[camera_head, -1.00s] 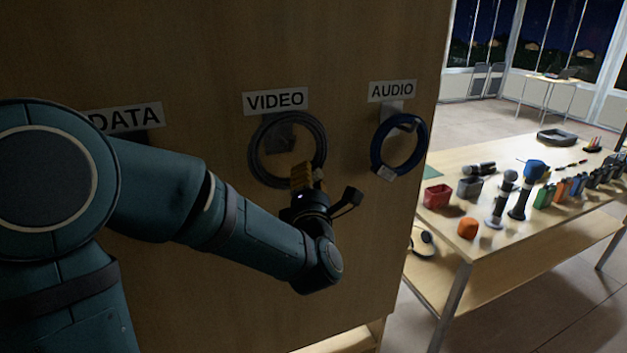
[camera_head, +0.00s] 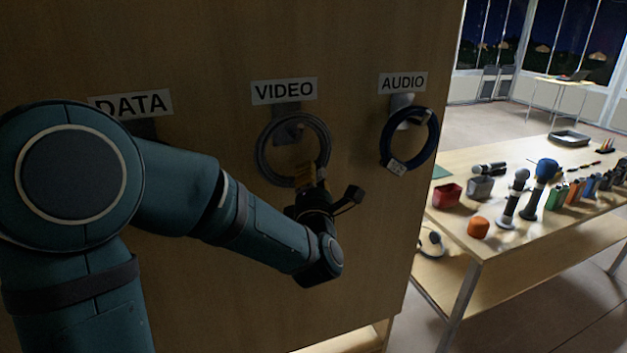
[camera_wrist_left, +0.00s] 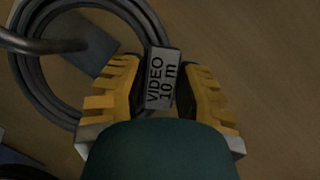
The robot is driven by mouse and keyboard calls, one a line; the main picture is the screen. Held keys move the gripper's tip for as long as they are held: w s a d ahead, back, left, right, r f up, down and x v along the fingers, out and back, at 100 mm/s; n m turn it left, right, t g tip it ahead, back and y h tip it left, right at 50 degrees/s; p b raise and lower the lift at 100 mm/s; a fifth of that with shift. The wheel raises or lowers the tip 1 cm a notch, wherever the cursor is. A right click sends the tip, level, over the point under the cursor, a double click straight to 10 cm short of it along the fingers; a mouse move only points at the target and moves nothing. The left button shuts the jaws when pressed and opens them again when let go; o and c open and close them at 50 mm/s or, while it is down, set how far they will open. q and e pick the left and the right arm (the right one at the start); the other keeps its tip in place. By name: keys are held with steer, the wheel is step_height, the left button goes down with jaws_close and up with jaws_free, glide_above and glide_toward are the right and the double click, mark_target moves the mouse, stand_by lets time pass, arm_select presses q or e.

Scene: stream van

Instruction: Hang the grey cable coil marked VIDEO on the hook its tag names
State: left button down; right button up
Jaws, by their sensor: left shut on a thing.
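The grey cable coil (camera_head: 265,161) is against the upright wooden panel under the VIDEO label (camera_head: 284,91). My left gripper (camera_head: 310,180) is shut on its tag at the lower right of the ring. In the left wrist view the tag (camera_wrist_left: 163,80) reads VIDEO 10 m between the yellow fingers (camera_wrist_left: 155,95). The VIDEO hook (camera_head: 288,131) shows through the ring. In the left wrist view the hook's rod (camera_wrist_left: 40,46) crosses in front of the coil's (camera_wrist_left: 38,88) left side. I cannot tell whether the coil's weight rests on it. My right gripper is not in view.
A blue coil (camera_head: 432,150) hangs under the AUDIO label (camera_head: 403,82) to the right. The DATA label (camera_head: 132,104) is at left, its hook mostly behind my arm. A table (camera_head: 530,224) with microphones, small boxes and an orange item (camera_head: 478,227) stands right of the panel.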

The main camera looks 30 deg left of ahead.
arm_select(q)
steer(key=c, duration=0.6)
jaws_free()
steer(key=shift+c, duration=0.2)
